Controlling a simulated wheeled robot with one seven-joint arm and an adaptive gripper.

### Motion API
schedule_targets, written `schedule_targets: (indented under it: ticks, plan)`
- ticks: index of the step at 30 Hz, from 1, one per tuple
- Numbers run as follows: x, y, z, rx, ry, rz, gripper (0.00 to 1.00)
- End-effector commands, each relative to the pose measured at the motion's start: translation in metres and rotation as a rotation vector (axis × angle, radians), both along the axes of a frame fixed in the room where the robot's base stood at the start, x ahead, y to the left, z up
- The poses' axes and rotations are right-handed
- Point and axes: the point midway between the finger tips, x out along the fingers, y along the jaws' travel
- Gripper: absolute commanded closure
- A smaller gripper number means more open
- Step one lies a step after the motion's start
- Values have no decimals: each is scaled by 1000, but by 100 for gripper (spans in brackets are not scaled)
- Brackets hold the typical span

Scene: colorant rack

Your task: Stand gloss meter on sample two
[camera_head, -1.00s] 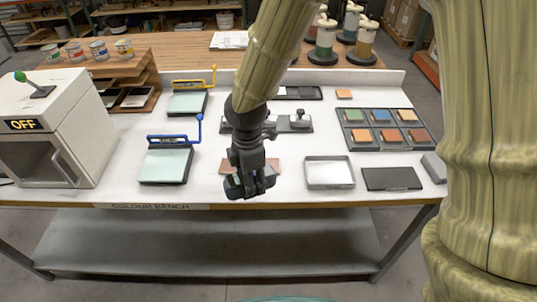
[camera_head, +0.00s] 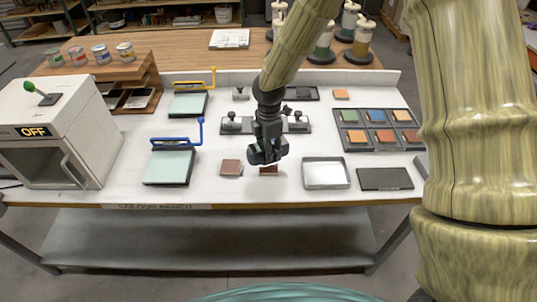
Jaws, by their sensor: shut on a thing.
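My gripper (camera_head: 268,148) points down over the front middle of the white bench. It is shut on a small dark blue-grey block, which looks like the gloss meter (camera_head: 255,155); the fingers hide much of it. Two reddish-brown sample chips lie on the bench below.
A metal tray (camera_head: 325,186) and a dark flat plate (camera_head: 385,179) lie to the right. Behind my gripper is a dark holder (camera_head: 264,131) with knobbed pieces. A blue-handled board (camera_head: 168,167) stands left, a rack of coloured chips (camera_head: 378,145) right.

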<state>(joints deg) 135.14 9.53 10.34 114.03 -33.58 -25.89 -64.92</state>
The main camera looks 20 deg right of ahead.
Motion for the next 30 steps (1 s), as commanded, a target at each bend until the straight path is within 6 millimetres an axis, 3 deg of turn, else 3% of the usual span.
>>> schedule_targets:
  ticks: [12,25,26,29,30]
  plan:
    - [-1,0,-31,-1,2,1,90]
    - [-1,0,-37,0,0,0,90]
    - [-1,0,-37,0,0,0,48]
    - [-1,0,-36,0,0,0,31]
    - [-1,0,-36,0,0,0,31]
